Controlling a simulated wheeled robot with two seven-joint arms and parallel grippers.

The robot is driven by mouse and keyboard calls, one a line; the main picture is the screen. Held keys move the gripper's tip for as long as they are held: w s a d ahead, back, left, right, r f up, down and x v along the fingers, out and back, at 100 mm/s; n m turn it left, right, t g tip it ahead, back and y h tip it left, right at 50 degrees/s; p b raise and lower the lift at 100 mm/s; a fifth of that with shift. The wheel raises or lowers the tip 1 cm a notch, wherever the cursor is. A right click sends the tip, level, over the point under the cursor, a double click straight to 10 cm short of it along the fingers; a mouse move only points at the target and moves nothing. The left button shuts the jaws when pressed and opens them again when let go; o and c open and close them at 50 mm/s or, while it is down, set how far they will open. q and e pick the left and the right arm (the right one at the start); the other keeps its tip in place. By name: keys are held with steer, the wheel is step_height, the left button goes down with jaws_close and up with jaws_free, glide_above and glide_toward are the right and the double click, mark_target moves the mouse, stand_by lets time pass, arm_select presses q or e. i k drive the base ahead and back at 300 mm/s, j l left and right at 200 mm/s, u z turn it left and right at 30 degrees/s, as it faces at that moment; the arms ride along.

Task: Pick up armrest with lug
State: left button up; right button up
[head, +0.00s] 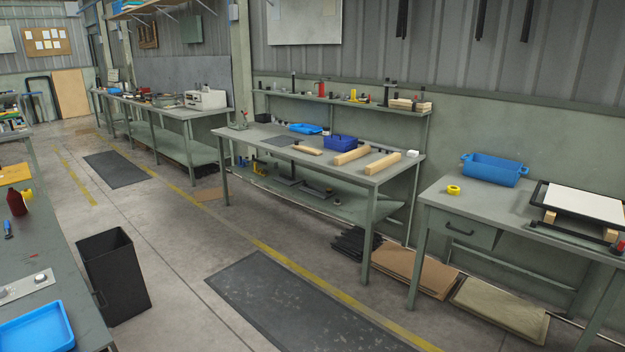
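Two light wooden bars that look like armrests lie on the middle workbench: one bar (351,155) near the bench's centre right, the other bar (382,163) to its right near the front right corner. They lie roughly parallel and apart. A lug on either is too small to make out. Neither of my grippers is in view.
The middle workbench (270,131) also holds a thinner wooden piece (307,150), a dark blue bin (341,142) and a blue tray (306,128). A right table has a blue crate (494,169) and a white panel (582,203). A black bin (113,275) stands left. The floor mat (290,305) is clear.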

mark_target(311, 150)
steer(key=i, duration=1.45)
steer(key=i+l, duration=0.1)
steer(key=i, duration=1.3)
steer(key=i+j+u, duration=0.2)
steer(key=i, duration=0.4)
steer(key=i+l+u, duration=0.2)
steer(key=i, duration=0.45)
steer(key=i+u, duration=0.2)
steer(key=i, duration=0.4)
steer(key=i+l+u, duration=0.25)
steer(key=i, duration=0.35)
